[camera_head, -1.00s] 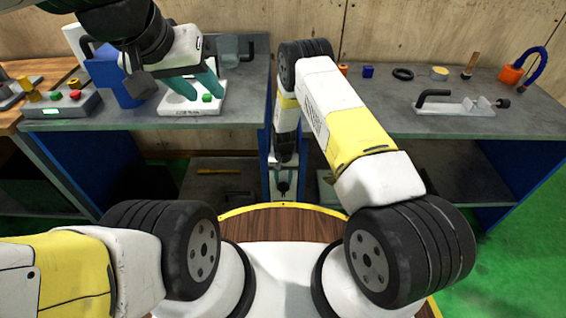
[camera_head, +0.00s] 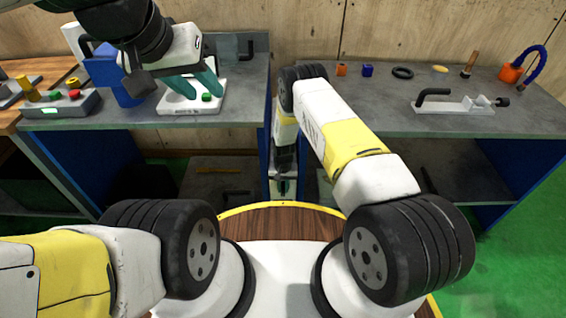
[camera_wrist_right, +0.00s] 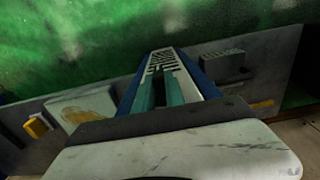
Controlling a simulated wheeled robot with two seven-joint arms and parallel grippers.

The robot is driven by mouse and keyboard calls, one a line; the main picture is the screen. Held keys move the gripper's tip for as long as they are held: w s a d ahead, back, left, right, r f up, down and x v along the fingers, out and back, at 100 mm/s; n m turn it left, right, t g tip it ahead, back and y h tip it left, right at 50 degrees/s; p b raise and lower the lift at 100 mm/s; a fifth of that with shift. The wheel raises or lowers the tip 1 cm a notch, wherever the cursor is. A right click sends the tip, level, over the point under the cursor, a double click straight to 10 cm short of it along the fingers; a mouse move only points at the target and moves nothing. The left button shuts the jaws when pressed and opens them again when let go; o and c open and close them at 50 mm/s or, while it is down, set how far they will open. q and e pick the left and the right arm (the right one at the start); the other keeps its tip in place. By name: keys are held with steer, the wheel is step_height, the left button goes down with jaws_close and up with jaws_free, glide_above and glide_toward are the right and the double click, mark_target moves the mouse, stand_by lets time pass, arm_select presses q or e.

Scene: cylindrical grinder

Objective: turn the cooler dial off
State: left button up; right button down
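I cannot tell for certain which part is the cooler dial. A grey control box (camera_head: 65,104) with a red knob (camera_head: 74,94) and a lit green display (camera_head: 50,111) stands on the left bench. A white plate (camera_head: 190,108) with a green button (camera_head: 207,97) lies to its right. My left gripper (camera_head: 205,91) is over this plate, its teal fingers apart and nothing visible between them; contact cannot be judged. My right gripper (camera_wrist_right: 158,92) shows teal fingers with a narrow gap, empty. In the head view it hangs low between the benches.
A blue object (camera_head: 122,88) stands between the control box and my left gripper. The right bench (camera_head: 400,115) carries a white fixture with a black handle (camera_head: 455,104), a dark ring (camera_head: 403,73) and an orange block with a blue hose (camera_head: 512,74).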

steer(key=shift+s+a+f+h, duration=0.1)
steer(key=shift+a+h, duration=0.15)
steer(key=shift+h, duration=1.15)
steer(key=c, duration=1.4)
jaws_free()
